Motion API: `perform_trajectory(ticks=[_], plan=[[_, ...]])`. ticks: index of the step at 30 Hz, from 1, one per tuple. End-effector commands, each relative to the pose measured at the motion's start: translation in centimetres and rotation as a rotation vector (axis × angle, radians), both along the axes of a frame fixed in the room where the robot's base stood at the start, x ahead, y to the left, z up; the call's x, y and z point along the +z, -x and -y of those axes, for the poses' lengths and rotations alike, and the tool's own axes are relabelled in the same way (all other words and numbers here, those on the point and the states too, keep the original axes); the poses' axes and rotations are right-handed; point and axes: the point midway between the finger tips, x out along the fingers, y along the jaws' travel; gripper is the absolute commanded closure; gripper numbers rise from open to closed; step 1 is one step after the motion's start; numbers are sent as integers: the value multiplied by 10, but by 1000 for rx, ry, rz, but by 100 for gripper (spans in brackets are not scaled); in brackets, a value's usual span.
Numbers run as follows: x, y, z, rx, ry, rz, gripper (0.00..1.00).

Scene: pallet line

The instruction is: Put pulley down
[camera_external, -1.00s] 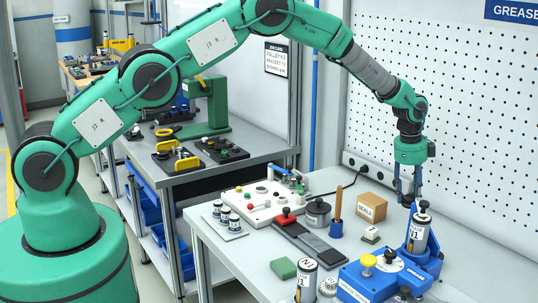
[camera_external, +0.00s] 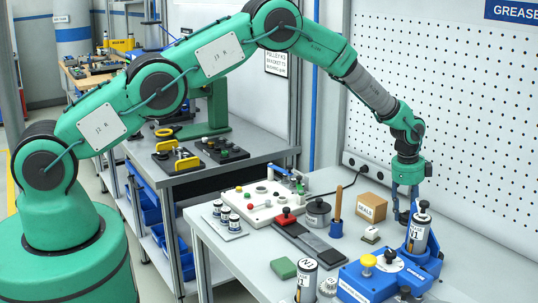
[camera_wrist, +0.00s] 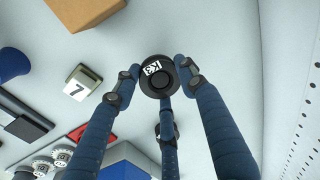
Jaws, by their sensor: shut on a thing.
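The pulley (camera_wrist: 157,82) is a small dark round part with a white K3 label, seen from above in the wrist view. My gripper (camera_wrist: 158,78) has slim blue fingers closed around it, with the dark fingertips at its sides. In the external view my gripper (camera_external: 406,212) points down over the right bench, behind the blue fixture. The pulley (camera_external: 404,218) shows there only as a dark bit low between the fingers, partly hidden. I cannot tell whether it touches the bench top.
A blue fixture (camera_external: 378,278) holding an upright labelled canister (camera_external: 418,233) stands close in front of the gripper. A cardboard box (camera_external: 371,206), a small block marked 7 (camera_wrist: 82,82) and a blue holder with a wooden handle (camera_external: 336,228) are nearby. Bare bench lies around the pulley.

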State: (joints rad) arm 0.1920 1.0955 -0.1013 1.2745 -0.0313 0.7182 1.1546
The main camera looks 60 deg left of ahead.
Motion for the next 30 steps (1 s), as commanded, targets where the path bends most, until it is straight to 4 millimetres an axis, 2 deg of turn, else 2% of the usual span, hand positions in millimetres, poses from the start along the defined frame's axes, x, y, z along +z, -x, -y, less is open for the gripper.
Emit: perform_trajectory(ticks=[12,26,27,29,30], plan=[[-34,0,0,0,0,0,89],[-39,0,0,0,0,1,89],[-39,0,0,0,0,0,53],[-39,0,0,0,0,0,41],[-39,0,0,0,0,0,40]])
